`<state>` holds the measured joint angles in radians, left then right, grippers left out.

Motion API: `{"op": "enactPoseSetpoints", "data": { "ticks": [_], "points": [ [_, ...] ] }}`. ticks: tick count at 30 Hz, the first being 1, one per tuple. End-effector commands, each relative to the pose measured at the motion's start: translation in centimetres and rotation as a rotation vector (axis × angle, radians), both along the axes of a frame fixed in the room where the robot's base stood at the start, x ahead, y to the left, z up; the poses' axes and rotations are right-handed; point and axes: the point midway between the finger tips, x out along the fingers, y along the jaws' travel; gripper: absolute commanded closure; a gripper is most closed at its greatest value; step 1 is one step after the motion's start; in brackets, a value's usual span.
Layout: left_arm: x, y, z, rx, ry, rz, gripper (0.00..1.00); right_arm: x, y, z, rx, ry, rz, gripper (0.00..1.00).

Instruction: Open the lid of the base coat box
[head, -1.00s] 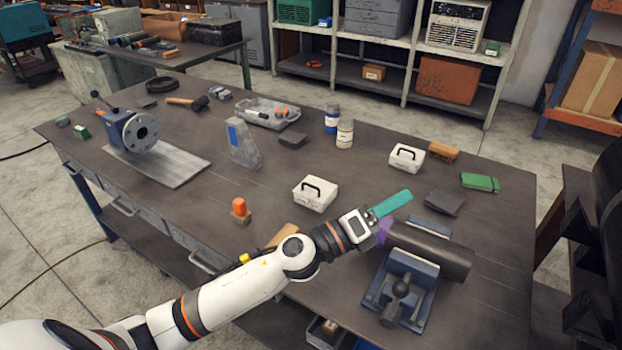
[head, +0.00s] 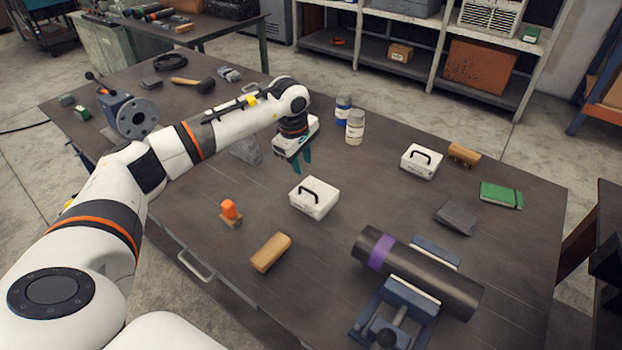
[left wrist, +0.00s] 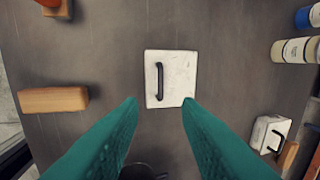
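Two white boxes with black handles on their lids stand on the table. I cannot tell by any label which is the base coat box. The nearer white box (head: 314,199) is at the middle of the table, lid shut; it also shows in the left wrist view (left wrist: 178,72). The other white box (head: 421,163) is farther right, also shut, and shows in the left wrist view (left wrist: 268,133). My left gripper (head: 303,165) points down above the table, just behind the nearer box. In the left wrist view its teal fingers are apart and empty (left wrist: 160,104). My right gripper is not in view.
A blue-labelled bottle (head: 343,108) and a cream-labelled bottle (head: 355,128) stand right of my gripper. A wooden block (head: 271,253) and an orange-topped stamp-like piece (head: 230,212) lie front left. A dark pipe with purple band (head: 425,276) rests on a blue stand.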

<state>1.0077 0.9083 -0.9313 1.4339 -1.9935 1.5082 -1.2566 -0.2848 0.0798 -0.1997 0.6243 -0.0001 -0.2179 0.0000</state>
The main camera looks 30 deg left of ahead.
Motion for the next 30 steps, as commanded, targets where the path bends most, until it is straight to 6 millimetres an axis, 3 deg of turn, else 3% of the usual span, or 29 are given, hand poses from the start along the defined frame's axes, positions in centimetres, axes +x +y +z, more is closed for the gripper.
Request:
{"op": "enactPoseSetpoints", "data": {
  "ticks": [3, 7, 10, 15, 20, 28, 30],
  "points": [
    [0.4, -0.2, -2.1, -0.003, 0.006, 0.001, 0.69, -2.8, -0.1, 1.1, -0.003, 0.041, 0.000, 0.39],
    [0.9, -0.3, -4.7, -0.005, 0.004, 0.001, 0.69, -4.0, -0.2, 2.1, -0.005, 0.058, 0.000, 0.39],
    [1.3, -0.3, -6.6, -0.004, 0.004, 0.001, 0.69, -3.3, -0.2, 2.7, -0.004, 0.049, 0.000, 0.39],
    [1.8, -0.3, -8.9, -0.004, 0.001, 0.001, 0.69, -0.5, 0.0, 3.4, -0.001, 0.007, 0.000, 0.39],
    [2.0, -0.3, -9.8, -0.004, -0.001, 0.001, 0.69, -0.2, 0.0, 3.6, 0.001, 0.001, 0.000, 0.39],
    [2.0, -0.3, -9.9, -0.004, -0.002, 0.000, 0.69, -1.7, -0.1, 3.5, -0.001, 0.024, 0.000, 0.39],
    [2.0, -0.3, -9.9, -0.004, -0.002, 0.000, 0.81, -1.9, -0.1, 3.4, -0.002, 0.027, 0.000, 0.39]
  ]
}}
